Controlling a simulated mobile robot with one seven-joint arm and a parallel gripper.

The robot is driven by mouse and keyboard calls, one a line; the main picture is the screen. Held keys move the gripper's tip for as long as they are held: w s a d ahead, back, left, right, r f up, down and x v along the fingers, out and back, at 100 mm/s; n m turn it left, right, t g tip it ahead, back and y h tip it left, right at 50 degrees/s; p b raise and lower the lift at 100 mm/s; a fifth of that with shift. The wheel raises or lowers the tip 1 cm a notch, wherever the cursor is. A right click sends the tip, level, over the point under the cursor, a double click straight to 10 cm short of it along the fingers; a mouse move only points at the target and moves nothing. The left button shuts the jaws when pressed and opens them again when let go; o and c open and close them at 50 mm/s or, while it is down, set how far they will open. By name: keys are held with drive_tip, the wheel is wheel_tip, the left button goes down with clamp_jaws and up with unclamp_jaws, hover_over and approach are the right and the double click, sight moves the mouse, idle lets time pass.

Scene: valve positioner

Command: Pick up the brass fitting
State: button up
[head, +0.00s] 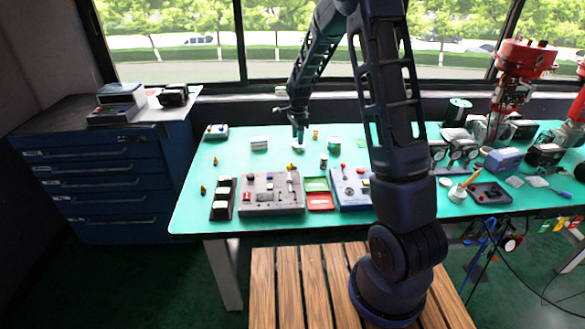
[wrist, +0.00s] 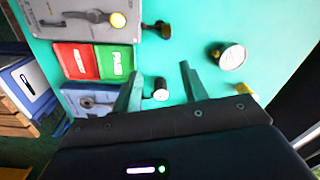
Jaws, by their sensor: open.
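Several small brass-coloured pieces stand on the green bench, and I cannot tell for sure which is the brass fitting. One brass piece (head: 315,133) stands at the back, just right of my gripper (head: 299,136); a yellow piece, likely the same one, shows at the right in the wrist view (wrist: 245,89). Two others stand at the left, one behind (head: 215,160) and one in front (head: 203,189). My gripper points down above the bench, open and empty. In the wrist view its fingers (wrist: 161,72) are apart, with a small dark, pale-topped cylinder (wrist: 161,91) showing between them, below.
A round white-faced gauge (wrist: 228,57) lies near the gripper. A grey control panel (head: 271,195), a red and green tray (head: 319,194) and a blue-grey panel (head: 350,188) line the front. Gauges and boxes crowd the right. The bench's left back has free room.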

drive_tip(key=m, duration=0.1)
hover_over(293, 166)
drive_tip(key=f, duration=0.5)
drive_tip(key=shift+w+a, duration=0.1)
drive_tip(key=shift+w, duration=0.15)
wheel_tip(293, 166, down, 10)
drive_tip(key=shift+w+f, duration=0.15)
drive_tip(key=shift+f, duration=0.1)
clamp_jaws()
